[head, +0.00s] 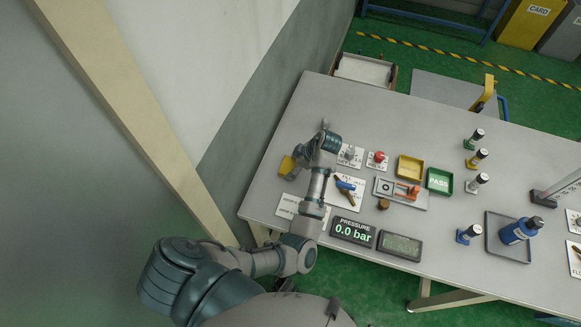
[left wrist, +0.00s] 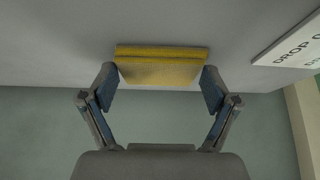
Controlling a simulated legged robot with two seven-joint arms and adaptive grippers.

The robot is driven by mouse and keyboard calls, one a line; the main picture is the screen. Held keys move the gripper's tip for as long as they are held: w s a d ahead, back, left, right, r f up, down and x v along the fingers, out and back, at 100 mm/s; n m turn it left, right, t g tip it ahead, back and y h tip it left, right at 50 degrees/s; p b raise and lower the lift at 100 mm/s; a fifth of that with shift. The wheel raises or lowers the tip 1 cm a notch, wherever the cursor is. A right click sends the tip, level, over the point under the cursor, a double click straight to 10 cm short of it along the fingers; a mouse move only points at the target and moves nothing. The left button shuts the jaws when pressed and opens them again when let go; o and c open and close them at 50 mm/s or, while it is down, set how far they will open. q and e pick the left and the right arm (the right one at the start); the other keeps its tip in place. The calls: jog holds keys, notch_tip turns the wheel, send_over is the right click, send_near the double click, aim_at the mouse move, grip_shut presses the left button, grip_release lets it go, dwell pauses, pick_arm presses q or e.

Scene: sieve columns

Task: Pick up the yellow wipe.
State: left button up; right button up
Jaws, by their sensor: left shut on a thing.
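The yellow wipe (head: 287,166) is a small folded pad at the left end of the grey table. It also shows in the left wrist view (left wrist: 160,68), where it spans the gap between the two fingertips. My left gripper (head: 293,161) is shut on the wipe, one finger at each end of it. In the head view the wrist hides part of the wipe. I cannot tell whether the wipe touches the table or is just above it. My right gripper is not in view.
The grey table (head: 290,120) has bare room around the wipe. To the right are a red button (head: 379,156), a yellow tray (head: 410,167), a green PASS tray (head: 439,181) and several small bottles. A pressure display (head: 353,231) stands at the front edge. A wall borders the left.

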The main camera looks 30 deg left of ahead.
aim_at(293, 167)
pick_arm(q)
jog(key=shift+r, duration=0.4)
notch_tip(293, 167, up, 9)
jog(key=p, duration=0.1)
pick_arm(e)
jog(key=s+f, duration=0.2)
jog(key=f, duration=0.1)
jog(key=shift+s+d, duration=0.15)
